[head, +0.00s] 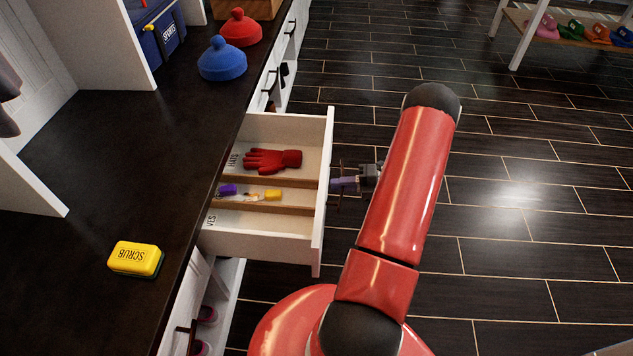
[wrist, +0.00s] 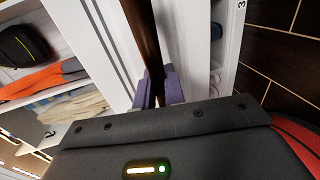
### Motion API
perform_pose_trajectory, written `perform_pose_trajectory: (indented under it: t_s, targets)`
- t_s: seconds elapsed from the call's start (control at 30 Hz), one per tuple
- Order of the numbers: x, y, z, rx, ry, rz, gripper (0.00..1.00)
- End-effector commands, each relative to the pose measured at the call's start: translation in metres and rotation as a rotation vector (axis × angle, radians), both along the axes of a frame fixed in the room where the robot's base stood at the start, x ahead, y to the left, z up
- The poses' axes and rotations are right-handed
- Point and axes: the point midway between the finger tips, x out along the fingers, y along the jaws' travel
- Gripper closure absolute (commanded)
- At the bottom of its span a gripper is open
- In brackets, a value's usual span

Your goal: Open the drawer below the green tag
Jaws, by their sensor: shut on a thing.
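A white drawer (head: 321,228) stands pulled out from under the dark counter. It has several compartments, with a red glove (head: 272,160) in the far one and small purple and yellow items in the middle one. My gripper (head: 340,184) is at the outer face of the drawer front, shut on its handle, which is mostly hidden. The wrist view shows its purple fingers (wrist: 159,88) close together against a dark upright strip between white panels. No green tag can be made out in either view.
The dark counter (head: 110,150) carries a yellow scrub sponge (head: 135,258), a blue hat (head: 222,60) and a red hat (head: 239,28). Open shelves with shoes lie below the counter. The tiled floor (head: 520,240) to the right is clear, with a shoe rack (head: 570,35) at the back.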

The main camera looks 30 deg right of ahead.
Motion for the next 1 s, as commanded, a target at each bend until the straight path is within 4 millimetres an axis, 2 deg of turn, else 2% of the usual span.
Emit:
perform_pose_trajectory:
  t_s: [0.1,0.3,0.83,0.87,1.0]
  targets:
    - [-0.014,-0.017,-0.002,-0.001,0.002,-0.002,1.0]
    - [-0.027,-0.033,-0.001,0.0,0.002,0.0,1.0]
    - [-0.032,-0.039,-0.001,-0.001,0.002,0.001,1.0]
    - [-0.032,-0.039,-0.001,-0.001,0.002,0.001,0.86]
    - [-0.032,-0.039,-0.001,-0.001,0.001,0.001,0.7]
